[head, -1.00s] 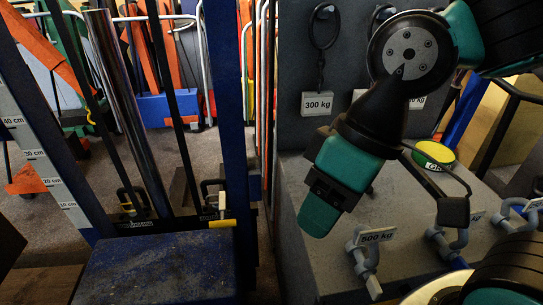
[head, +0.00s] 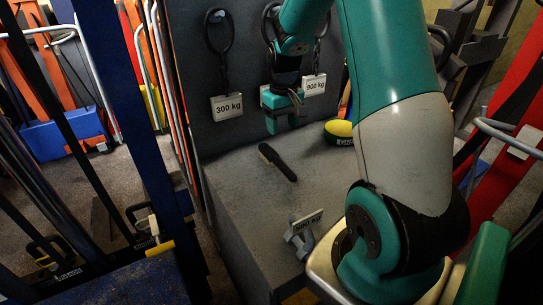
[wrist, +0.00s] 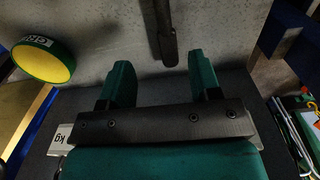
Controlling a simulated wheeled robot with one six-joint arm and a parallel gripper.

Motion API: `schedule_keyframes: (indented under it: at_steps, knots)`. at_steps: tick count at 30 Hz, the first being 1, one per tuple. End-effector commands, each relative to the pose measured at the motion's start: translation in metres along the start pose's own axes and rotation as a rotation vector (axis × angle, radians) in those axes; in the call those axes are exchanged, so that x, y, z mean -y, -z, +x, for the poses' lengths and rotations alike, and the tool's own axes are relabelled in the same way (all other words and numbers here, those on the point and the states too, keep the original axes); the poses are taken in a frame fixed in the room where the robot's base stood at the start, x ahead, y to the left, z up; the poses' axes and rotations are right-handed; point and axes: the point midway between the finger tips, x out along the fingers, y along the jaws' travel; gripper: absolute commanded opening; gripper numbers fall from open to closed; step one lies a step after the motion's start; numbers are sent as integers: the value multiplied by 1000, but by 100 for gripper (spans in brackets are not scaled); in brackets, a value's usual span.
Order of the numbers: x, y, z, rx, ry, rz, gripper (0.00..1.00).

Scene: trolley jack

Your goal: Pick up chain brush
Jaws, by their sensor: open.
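The chain brush (head: 277,162) is a slim dark brush lying on the grey top of a block, slanting down to the right in the head view. My gripper (head: 284,118) is above that block, behind the brush in the head view, near the upright grey panel. It is open and empty. In the wrist view, a dark handle-like end of the brush (wrist: 163,35) shows just beyond and between the fingertips of my gripper (wrist: 157,72). The brush is apart from both fingers, and its far end is cut off by the frame.
The grey block (head: 235,195) has a yellow-green round object (head: 339,131) at its back right and a shackle with a tag (head: 300,238) at its front. Chain rings with 300 kg (head: 227,107) and 900 kg (head: 315,85) tags hang on the panel. A blue jack frame (head: 125,110) stands left.

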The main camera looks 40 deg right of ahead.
Motion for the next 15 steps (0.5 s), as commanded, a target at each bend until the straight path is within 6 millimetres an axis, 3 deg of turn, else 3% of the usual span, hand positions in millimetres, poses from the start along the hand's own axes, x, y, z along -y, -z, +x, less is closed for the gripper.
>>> schedule_keyframes:
  at_steps: [9,15]
  knots:
    - [1,-1,70,4,2,0,57]
    - [1,0,90,0,1,0,57]
